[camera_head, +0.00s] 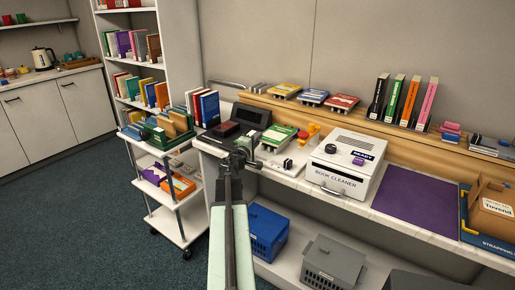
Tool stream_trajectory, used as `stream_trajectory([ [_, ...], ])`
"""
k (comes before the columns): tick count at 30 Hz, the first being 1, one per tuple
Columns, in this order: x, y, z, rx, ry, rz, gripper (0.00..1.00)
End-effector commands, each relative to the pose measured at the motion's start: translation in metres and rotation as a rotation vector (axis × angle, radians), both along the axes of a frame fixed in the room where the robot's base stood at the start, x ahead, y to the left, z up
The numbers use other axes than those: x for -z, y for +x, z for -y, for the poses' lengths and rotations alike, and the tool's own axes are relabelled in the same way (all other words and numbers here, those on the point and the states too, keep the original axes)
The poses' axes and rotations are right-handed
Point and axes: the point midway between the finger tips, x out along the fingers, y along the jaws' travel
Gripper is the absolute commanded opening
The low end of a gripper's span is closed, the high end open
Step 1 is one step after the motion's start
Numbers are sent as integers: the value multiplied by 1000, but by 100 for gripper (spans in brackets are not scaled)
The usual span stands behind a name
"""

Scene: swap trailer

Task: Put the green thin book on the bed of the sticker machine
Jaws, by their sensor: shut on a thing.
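My gripper (246,148) is at the front edge of the counter, left of a flat green-topped item (279,134). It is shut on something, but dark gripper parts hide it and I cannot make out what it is. The green-topped item has a pale lower edge and lies close to the gripper. I cannot tell whether they touch, or whether it is the green thin book. An orange-red part (313,129) stands to its right, perhaps part of the sticker machine. The machine's bed is not clearly made out.
A white book cleaner (343,168) stands right of the gripper, then a purple mat (418,205) and a strapping station (487,215). A dark device (246,116) sits behind the gripper. A loaded cart (170,188) stands left. Blue (267,232) and grey (333,262) crates lie below.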

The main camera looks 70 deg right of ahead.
Motion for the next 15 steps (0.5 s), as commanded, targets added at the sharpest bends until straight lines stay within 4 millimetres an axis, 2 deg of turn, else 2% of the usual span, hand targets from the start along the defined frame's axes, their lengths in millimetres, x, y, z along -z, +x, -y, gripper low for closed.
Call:
stream_trajectory([
  [1, 19, 0, 0, 0, 0, -1, 0],
  [3, 25, 0, 0, 0, 0, -1, 0],
  [9, 20, 1, 0, -1, 0, -1, 0],
  [14, 24, 1, 0, -1, 0, -1, 0],
  [15, 23, 1, 0, -1, 0, 0, 19],
])
